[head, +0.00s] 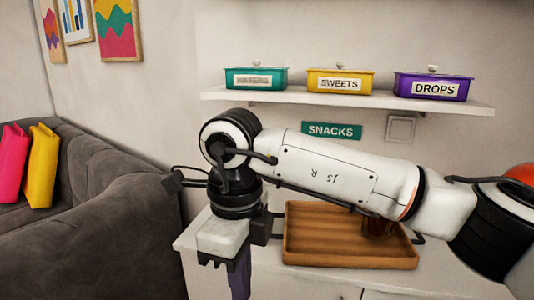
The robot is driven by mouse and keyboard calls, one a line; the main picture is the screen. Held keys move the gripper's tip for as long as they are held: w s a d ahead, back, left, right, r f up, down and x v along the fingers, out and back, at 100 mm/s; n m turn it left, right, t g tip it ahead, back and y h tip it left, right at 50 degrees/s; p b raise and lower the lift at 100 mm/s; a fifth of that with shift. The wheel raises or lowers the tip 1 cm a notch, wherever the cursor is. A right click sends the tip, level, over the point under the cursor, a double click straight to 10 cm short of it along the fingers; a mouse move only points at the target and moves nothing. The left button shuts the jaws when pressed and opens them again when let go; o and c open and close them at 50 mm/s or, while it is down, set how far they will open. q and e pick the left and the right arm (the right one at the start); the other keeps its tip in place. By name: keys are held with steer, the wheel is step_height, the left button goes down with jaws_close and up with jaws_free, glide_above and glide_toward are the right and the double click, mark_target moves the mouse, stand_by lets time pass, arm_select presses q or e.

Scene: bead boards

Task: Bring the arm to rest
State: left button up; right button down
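My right arm comes in from the right and reaches across the middle of the head view. Its wrist bends down at the left, and my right gripper (226,262) points downward at the left end of the white counter. A dark purple piece (240,276) shows below it, cut off by the lower picture edge. I cannot tell whether it is part of the gripper or a thing between the fingers. The fingertips are out of sight. My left gripper is not in view.
A wooden tray (345,257) sits on the counter (196,262), with a brown item (378,228) partly hidden by my arm. Above, a shelf (290,105) bears teal (240,83), yellow (318,84) and purple (410,90) lidded boxes. A grey sofa (110,235) stands at left.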

steer(key=w+d+f+m, duration=0.1)
steer(key=w+d+m, duration=0.3)
steer(key=d, duration=0.8)
steer(key=w+d+m, duration=0.2)
steer(key=w+d, duration=0.4)
steer(key=d, duration=0.6)
steer(key=s+a+f+m+y, duration=0.35)
steer(key=a+y, duration=0.45)
steer(key=a, duration=0.3)
steer(key=s+a+f+m+y, duration=0.25)
steer(key=s+a+y, duration=0.25)
steer(key=a+y, duration=0.4)
steer(key=d+f+m+t+h, duration=1.15)
steer(key=d+f+m, duration=0.65)
steer(key=m, duration=0.7)
steer(key=s+d+f+m+g+h, duration=0.25)
steer(key=s+d+f, duration=0.25)
steer(key=s+f, duration=0.25)
steer(key=s+d+f+m+g+h, duration=0.1)
steer(key=s+d+f+m, duration=0.3)
steer(key=s+d+f, duration=0.4)
steer(key=a+r+m, duration=0.1)
steer(key=a+m, duration=0.4)
steer(key=a, duration=0.9)
steer(key=shift+a+r+t, duration=0.15)
steer(key=shift+a+t, duration=0.1)
steer(key=shift+t, duration=0.05)
